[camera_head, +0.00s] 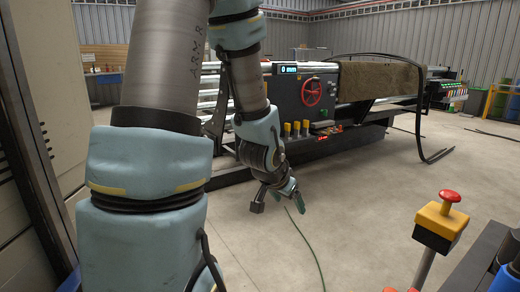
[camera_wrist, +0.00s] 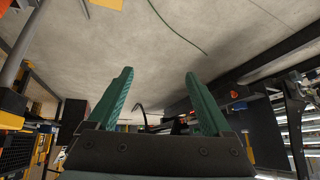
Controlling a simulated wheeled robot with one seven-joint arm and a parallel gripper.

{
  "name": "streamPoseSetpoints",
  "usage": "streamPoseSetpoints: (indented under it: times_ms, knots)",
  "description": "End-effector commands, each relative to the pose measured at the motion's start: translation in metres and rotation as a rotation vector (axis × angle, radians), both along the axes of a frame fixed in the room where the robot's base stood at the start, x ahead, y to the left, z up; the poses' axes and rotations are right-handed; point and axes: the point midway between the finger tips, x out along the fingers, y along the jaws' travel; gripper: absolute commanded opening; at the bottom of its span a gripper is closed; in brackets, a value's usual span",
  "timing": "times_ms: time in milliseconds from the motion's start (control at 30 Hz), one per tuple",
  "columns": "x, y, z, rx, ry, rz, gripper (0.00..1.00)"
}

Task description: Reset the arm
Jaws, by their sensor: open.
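My arm reaches down from the top left of the head view, in grey links with blue covers. My gripper (camera_head: 297,200) hangs above the concrete floor, in front of a long machine. In the wrist view my gripper (camera_wrist: 161,100) shows two green fingers spread wide apart, with nothing between them. The wrist view looks upside down, with the floor (camera_wrist: 230,40) at the top.
The machine (camera_head: 345,105) has a red handwheel (camera_head: 311,92) and a brown-green turf roll (camera_head: 380,81). A yellow post box with a red button (camera_head: 441,220) stands at front right. A green cable (camera_head: 305,243) lies on the floor. A tall panel (camera_head: 40,120) is close at left.

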Motion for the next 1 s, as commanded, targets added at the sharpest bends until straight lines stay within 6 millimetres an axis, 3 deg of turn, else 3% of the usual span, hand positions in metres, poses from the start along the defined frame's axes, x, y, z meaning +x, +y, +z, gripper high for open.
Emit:
streamPoseSetpoints:
  times_ms: [33,100,200,400,467,1000]
  knots:
    - [-0.003,0.029,0.004,0.037,0.049,0.091,0.84]
    - [-0.014,0.062,0.006,0.075,0.13,0.209,0.84]
    - [-0.034,0.098,0.011,0.103,0.239,0.351,0.84]
    - [-0.082,0.141,0.025,0.104,0.442,0.58,0.84]
    - [-0.09,0.144,0.039,0.099,0.479,0.612,0.84]
    - [-0.089,0.143,0.161,0.105,0.474,0.6,0.84]
